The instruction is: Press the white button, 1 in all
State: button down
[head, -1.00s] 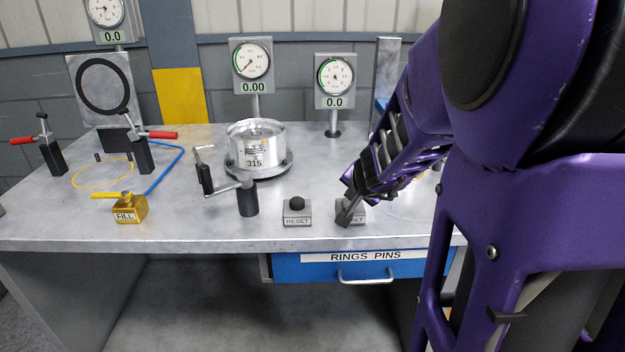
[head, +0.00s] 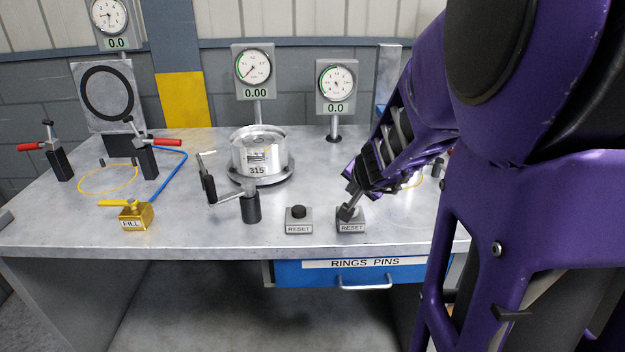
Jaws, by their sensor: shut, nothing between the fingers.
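Two small grey boxes labelled RESET stand near the table's front edge. The left box (head: 299,227) has a black round button (head: 298,211) on top. My gripper is shut and empty, pointing down at the top of the right box. Whether its tips touch the box or a button, I cannot tell. No white button is visible.
A metal cylinder marked 315 (head: 258,155), a crank handle (head: 250,205) and a brass FILL valve (head: 135,216) stand to the left. Gauges (head: 337,82) stand behind. A blue drawer (head: 345,274) is below the table edge. My arm blocks the right side.

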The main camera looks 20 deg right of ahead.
jog(key=shift+r+p, duration=1.05)
jog(key=shift+r, duration=0.5)
